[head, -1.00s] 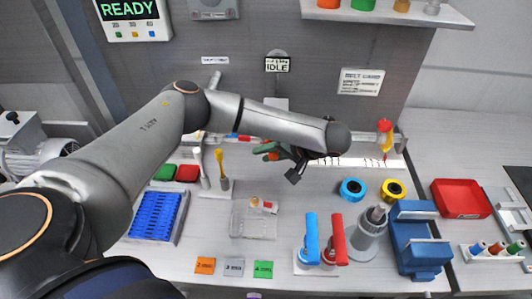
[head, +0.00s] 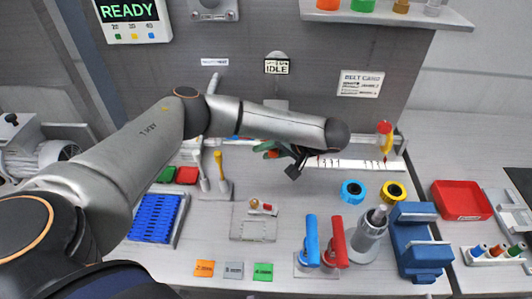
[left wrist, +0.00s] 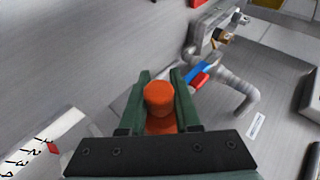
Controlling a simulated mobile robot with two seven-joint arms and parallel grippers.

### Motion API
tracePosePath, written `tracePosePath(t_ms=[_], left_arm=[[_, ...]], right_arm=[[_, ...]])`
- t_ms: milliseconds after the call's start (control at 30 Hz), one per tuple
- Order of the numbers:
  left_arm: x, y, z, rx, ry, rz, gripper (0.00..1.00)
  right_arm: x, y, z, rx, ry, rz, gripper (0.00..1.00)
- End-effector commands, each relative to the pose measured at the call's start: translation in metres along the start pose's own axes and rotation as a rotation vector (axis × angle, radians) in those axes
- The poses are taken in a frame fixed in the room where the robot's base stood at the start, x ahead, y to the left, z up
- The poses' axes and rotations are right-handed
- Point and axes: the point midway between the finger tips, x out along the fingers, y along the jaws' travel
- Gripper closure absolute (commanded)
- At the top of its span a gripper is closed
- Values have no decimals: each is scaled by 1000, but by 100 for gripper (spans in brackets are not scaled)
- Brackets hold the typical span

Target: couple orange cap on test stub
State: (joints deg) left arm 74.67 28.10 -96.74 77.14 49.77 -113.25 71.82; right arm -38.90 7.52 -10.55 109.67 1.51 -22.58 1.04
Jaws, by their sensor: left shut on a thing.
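The orange cap (left wrist: 158,98) sits between the green fingers of my left gripper (left wrist: 159,88) in the left wrist view, and the fingers are shut on it. In the head view my left gripper (head: 264,150) is near the back wall, its fingers pointing left; the cap is mostly hidden there. Ahead of the cap in the left wrist view is a grey bent pipe (left wrist: 240,92) with a blue and red valve handle (left wrist: 203,74), apart from the cap. I cannot tell for certain which fitting is the test stub. My right gripper is not in view.
A blue rack (head: 153,217) stands at left. A blue bottle (head: 312,240) and a red one (head: 338,242) stand at the front. Blue (head: 352,190) and yellow (head: 394,191) rings, a blue vise-like block (head: 415,240) and a red tray (head: 461,199) are at right.

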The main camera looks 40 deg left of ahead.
Motion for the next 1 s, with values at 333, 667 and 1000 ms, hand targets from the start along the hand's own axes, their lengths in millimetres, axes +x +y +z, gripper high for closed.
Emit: tracePosePath(t_ms=[333, 667, 1000], left_arm=[[3, 0, -9, -2, 1, 0, 100], [6, 0, -16, -2, 1, 0, 100], [10, 0, -24, -2, 2, 0, 100]], right_arm=[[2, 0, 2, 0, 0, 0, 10], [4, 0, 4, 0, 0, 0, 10], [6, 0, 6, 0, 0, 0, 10]])
